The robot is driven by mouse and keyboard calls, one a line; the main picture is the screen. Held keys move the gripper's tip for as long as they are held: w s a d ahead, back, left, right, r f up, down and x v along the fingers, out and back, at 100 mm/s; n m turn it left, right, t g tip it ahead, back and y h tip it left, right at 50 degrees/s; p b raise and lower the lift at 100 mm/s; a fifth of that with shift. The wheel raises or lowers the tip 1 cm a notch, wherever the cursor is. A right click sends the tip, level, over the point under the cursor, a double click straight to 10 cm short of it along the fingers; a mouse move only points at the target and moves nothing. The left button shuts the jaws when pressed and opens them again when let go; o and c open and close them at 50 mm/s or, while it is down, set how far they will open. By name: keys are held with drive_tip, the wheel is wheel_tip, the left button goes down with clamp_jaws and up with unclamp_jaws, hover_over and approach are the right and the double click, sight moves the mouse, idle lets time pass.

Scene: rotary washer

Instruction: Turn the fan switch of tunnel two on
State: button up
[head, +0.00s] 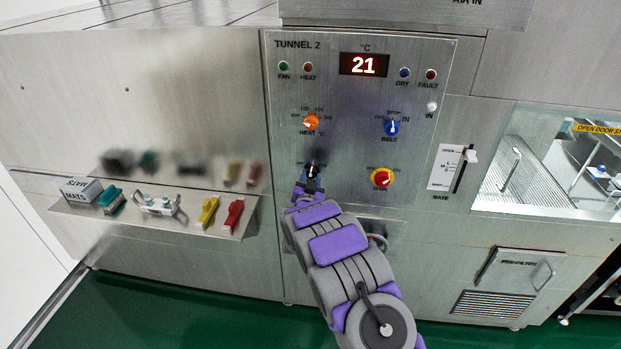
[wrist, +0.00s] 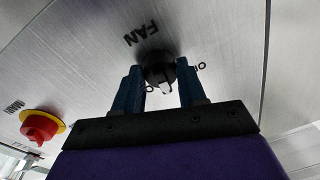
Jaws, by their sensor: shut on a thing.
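The fan switch (wrist: 160,70) is a black rotary knob with a white pointer mark, below the word FAN in the wrist view, which appears upside down. My gripper (wrist: 158,88) is shut on the knob, with one dark blue finger on each side of it. In the head view my gripper (head: 309,178) is at the lower left of the TUNNEL 2 panel (head: 345,95) and covers most of the switch. The green FAN lamp (head: 283,66) is at the panel's upper left; I cannot tell whether it is lit.
The orange heat knob (head: 310,122) is just above my gripper. The display (head: 364,65) reads 21.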

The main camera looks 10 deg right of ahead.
drive_tip(key=shift+a+f+m+h+b, duration=0.15)
drive_tip(key=shift+m+b, duration=0.25)
drive_tip(key=shift+m, duration=1)
drive_tip(key=shift+d+m+h+b, duration=0.15)
drive_tip(key=shift+m+b, duration=0.3)
drive_tip(key=shift+m, duration=0.95)
drive_tip(key=shift+a+f+m+h+b, duration=0.15)
drive_tip(key=shift+m+b, duration=0.25)
drive_tip(key=shift+m, duration=1)
drive_tip(key=shift+r, duration=0.1)
drive_tip(key=o, duration=0.8)
drive_tip(key=shift+o, duration=1.3)
drive_tip(key=shift+r, duration=0.15)
drive_tip(key=p+v, duration=0.2)
drive_tip(key=v, duration=1.5)
drive_tip(key=shift+a, duration=0.25)
